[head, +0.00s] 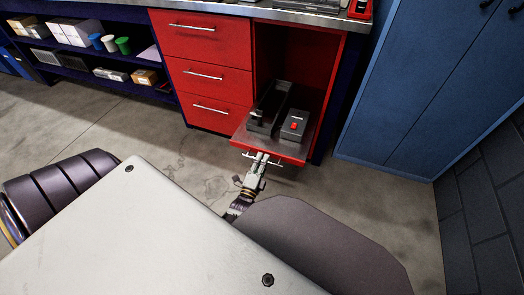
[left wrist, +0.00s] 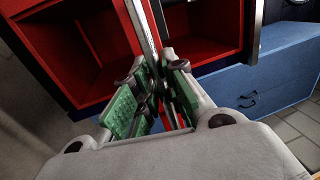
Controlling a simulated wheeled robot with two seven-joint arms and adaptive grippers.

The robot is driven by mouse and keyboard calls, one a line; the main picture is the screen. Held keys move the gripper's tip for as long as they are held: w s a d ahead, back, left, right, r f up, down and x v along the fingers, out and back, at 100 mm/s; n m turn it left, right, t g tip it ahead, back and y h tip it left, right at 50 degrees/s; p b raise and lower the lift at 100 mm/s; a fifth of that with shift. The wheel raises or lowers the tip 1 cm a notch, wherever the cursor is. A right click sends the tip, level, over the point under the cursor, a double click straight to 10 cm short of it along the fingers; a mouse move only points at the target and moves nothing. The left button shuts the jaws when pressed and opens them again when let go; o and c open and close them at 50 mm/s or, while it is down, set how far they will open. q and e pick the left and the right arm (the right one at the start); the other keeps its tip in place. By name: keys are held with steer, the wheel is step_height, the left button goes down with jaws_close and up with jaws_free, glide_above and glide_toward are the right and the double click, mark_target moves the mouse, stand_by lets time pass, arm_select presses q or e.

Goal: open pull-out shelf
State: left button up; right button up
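The pull-out shelf (head: 238,136) stands out from the lower right opening of the red cabinet, tilted in the picture by the view angle. It carries a black open tray (head: 262,124) and a dark box with a red spot (head: 294,126). A thin silver handle (head: 279,165) runs along its red front. My left gripper (head: 260,156) is at this handle. My right gripper is out of view.
Three closed red drawers (head: 205,80) are left of the opening. A blue cabinet (head: 415,90) stands close on the right. A dark blue shelf unit (head: 100,77) with boxes and cups is at the upper left. The concrete floor (head: 115,130) before the drawers is clear.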

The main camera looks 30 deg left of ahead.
arm_select(q)
steer(key=shift+o, duration=1.3)
steer(key=v, duration=0.7)
steer(key=shift+s, duration=0.25)
steer(key=shift+d+f, duration=0.1)
